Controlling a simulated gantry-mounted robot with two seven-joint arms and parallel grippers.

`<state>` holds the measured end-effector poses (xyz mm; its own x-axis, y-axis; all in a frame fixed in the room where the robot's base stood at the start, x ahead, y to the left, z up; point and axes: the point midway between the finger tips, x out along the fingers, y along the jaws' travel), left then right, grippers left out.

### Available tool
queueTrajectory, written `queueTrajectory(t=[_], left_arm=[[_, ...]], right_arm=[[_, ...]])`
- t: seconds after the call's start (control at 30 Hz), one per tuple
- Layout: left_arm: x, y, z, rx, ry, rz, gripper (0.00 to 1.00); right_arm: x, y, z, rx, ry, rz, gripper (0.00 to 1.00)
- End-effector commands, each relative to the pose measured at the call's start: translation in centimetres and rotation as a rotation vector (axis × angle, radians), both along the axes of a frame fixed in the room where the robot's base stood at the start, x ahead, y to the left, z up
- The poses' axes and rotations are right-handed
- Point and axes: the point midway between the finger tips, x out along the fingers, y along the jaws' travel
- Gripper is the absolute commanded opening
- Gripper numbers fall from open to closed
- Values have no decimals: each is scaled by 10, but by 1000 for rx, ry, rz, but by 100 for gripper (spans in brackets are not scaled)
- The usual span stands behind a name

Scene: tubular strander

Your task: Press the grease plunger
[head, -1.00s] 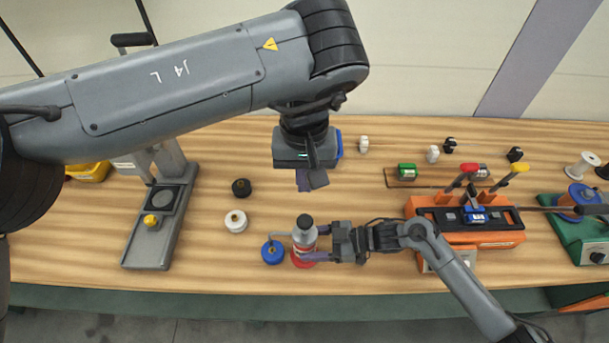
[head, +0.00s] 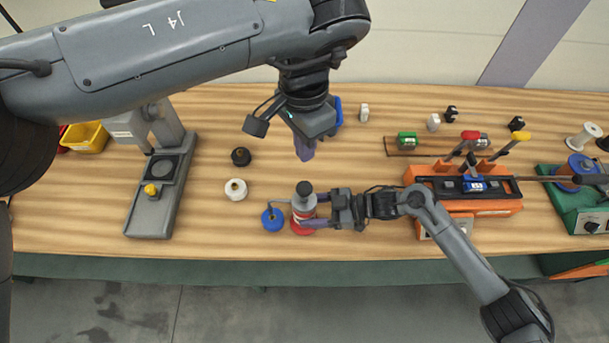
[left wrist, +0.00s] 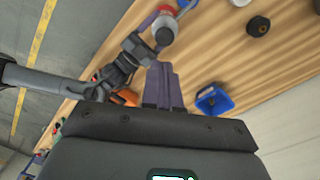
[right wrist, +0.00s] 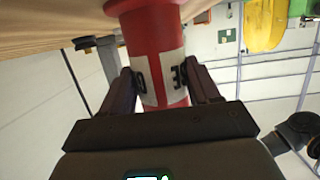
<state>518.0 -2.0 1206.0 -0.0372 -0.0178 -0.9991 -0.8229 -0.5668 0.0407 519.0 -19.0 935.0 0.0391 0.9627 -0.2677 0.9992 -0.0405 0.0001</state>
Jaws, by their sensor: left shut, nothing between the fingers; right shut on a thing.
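The grease dispenser (head: 303,214) stands upright near the table's front edge. It has a red body with a white label, a grey top and a black plunger (head: 304,188). Its thin side spout reaches over a blue round piece (head: 272,222). My right gripper (head: 316,210) is shut on the dispenser body from the right; the right wrist view shows a finger on each side of the labelled body (right wrist: 158,75). My left gripper (head: 305,153) is shut and empty, fingers pointing down, behind and above the plunger, apart from it. The left wrist view shows the plunger (left wrist: 164,36) beyond the fingertips.
White (head: 236,190) and black (head: 241,156) round pieces lie to the left. A grey press stand (head: 165,190) is farther left. An orange fixture (head: 470,205) with levers stands right. A blue bin (left wrist: 213,100) shows in the left wrist view.

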Motion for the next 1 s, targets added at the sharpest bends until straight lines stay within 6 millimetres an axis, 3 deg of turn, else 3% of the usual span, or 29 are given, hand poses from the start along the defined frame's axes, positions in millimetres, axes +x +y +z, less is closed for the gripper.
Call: queueTrajectory(t=[0.2, 0.4, 0.63, 1.0], left_arm=[[0, -1, 6, -14, -4, -362, 0], [0, 0, 12, -17, -11, -570, 0], [4, 1, 26, 6, -41, -606, 0], [4, 1, 25, 6, -42, -604, 0]], right_arm=[[0, 1, 1, 2, -1, 1, 27], [0, 1, 1, 2, -1, 1, 27], [0, 1, 1, 2, -1, 1, 27], [0, 0, 1, 2, -1, 1, 27]])
